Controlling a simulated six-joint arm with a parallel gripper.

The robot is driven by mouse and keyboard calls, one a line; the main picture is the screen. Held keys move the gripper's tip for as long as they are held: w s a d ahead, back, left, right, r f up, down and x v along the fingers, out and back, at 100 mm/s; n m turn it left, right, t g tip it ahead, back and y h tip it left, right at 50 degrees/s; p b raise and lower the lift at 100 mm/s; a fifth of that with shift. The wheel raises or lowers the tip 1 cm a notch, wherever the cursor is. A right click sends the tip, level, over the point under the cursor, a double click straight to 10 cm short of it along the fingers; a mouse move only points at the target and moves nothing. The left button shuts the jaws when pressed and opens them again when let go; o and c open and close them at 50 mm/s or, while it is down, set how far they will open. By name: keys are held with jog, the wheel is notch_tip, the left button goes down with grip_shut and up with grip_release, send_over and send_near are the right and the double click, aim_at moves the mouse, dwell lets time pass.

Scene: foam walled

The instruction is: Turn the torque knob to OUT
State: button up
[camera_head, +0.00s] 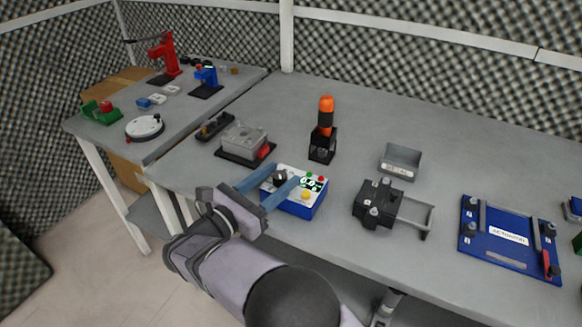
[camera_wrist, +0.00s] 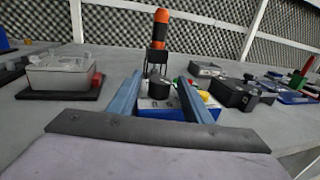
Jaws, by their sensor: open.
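The control box (camera_head: 301,204) is blue with a white top and sits near the front edge of the grey table. Its black knob (camera_head: 280,177) stands on the left part of the top; several coloured buttons and a green-and-black panel lie to its right. My gripper (camera_head: 277,177) is open, its two blue fingers reaching over the box with the knob between them. In the wrist view the knob (camera_wrist: 155,82) shows between the fingers, with a visible gap on either side. Any labels around the knob are too small or hidden to read.
A black stand with an orange-handled driver (camera_head: 325,130) is behind the box. A grey box on a black base (camera_head: 245,142) is behind left. A black clamp block (camera_head: 378,204) is to the right, with a grey tray (camera_head: 400,162) behind it. The table between them is clear.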

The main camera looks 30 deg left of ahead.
aim_at(286, 173)
jog(key=shift+x, duration=2.4)
jog(key=c, duration=1.1)
jog(key=shift+o, duration=0.2)
jog(key=shift+s+d+r+m+g+h+p, duration=0.15)
jog(key=shift+m+g+h+p, duration=0.25)
jog(key=shift+m+h, duration=0.4)
jog(key=shift+d+m+g+h+p, duration=0.2)
jog(key=shift+m+g+h+p, duration=0.25)
jog(key=shift+h, duration=0.6)
jog(key=shift+s+d+r+m+g+h+p, duration=0.15)
jog(key=shift+m+g+h+p, duration=0.2)
jog(key=shift+m+h, duration=0.45)
jog(key=shift+d+f+m+g+h, duration=0.15)
jog(key=shift+m+g+h, duration=0.25)
jog(key=shift+h, duration=0.35)
jog(key=o, duration=1.1)
jog(key=shift+f, duration=0.1)
jog(key=shift+c, duration=0.2)
